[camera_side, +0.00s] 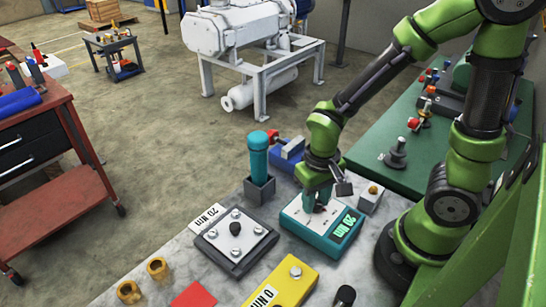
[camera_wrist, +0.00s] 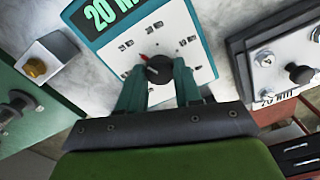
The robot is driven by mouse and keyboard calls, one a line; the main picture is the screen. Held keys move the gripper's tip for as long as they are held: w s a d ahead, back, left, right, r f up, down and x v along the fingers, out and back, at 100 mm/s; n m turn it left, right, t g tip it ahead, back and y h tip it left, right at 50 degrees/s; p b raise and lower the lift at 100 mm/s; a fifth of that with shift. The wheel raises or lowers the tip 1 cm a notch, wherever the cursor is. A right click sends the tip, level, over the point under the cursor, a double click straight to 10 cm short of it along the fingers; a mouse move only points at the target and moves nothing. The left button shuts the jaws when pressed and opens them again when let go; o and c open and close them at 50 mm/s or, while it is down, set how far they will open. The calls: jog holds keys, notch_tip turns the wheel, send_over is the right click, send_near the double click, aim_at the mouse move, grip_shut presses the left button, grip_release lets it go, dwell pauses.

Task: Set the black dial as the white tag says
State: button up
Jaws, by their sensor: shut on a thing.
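The black dial (camera_wrist: 159,68) sits on the white face of a teal box (camera_side: 306,239), with a red pointer mark at its upper left in the wrist view. The box's green display (camera_side: 344,226) reads 20 Nm and is partly cut off in the wrist view. The white tag (camera_side: 207,219) beside the bolted plate reads 20 Nm. My gripper (camera_wrist: 160,78) reaches down to the box with its teal fingers shut on the dial's two sides.
A dark bolted plate (camera_side: 235,240) lies left of the box. A teal-handled tool (camera_side: 258,155) stands in a holder behind it. A grey block with a yellow button (camera_side: 370,197) stands right.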

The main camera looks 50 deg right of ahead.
aim_at(317, 200)
jog(key=o, duration=1)
jog(key=shift+o, duration=0.2)
jog(key=shift+r, duration=0.15)
notch_tip(317, 200, up, 17)
jog(key=shift+f, duration=0.2)
jog(key=r+t, duration=0.1)
jog(key=t, duration=0.1)
jog(key=t+y, duration=0.1)
jog(key=t, duration=0.1)
jog(key=d+r+t+y, duration=0.1)
jog(key=t, duration=0.2)
jog(key=shift+w+d+r, duration=0.1)
jog(key=shift+w+r, duration=0.05)
jog(key=shift+r, duration=0.2)
